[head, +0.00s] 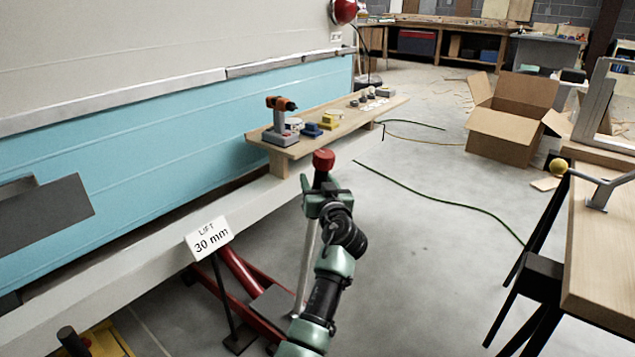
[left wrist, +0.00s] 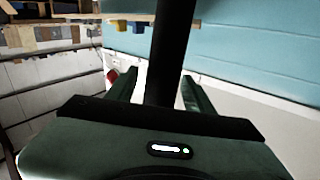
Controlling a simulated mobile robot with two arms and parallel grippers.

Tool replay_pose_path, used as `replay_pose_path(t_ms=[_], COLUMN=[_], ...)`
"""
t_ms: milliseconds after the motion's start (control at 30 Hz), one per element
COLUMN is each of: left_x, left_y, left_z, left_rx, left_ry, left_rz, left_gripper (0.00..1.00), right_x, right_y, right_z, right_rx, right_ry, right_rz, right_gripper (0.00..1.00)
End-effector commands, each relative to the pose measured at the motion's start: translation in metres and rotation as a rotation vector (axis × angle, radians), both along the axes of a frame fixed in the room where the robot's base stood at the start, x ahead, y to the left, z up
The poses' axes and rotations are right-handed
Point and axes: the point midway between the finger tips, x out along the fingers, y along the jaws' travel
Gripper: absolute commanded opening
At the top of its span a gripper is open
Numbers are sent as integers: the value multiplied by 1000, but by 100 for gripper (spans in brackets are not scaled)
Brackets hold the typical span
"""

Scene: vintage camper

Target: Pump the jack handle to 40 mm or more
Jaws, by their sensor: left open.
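The jack handle is a silver shaft (head: 306,262) with a black grip and a red knob (head: 323,158) on top, rising from the red floor jack (head: 240,275) under the camper. My left gripper (head: 325,195) is at the black grip just below the knob. In the left wrist view, the black grip (left wrist: 172,50) stands between the open fingers of my left gripper (left wrist: 160,88); I cannot tell whether they touch it. My right gripper is not in view.
A wooden shelf (head: 345,118) holding a drill (head: 280,115) and small parts stands beyond the handle. The blue camper side (head: 170,130) is on the left. A workbench (head: 605,250) stands at the right, with a cardboard box (head: 505,130) behind. Hoses lie on the floor.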

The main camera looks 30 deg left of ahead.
Motion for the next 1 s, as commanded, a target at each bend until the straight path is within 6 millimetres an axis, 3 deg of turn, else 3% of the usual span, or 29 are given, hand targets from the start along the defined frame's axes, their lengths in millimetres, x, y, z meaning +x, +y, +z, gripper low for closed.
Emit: replay_pose_path(t_ms=[367, 500, 567, 1000], left_x=[5, 5, 5, 5], left_y=[6, 6, 6, 5], left_z=[0, -1, -1, -1], left_rx=[-1, -1, -1, -1], left_ry=[1, 1, 1, 2], left_rz=[0, 0, 0, -1], left_gripper=[52, 13, 0, 0], right_x=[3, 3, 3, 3], right_y=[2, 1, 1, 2], right_z=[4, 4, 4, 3], right_rx=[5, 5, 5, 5], right_ry=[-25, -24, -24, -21], right_rz=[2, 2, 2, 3], right_gripper=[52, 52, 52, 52])
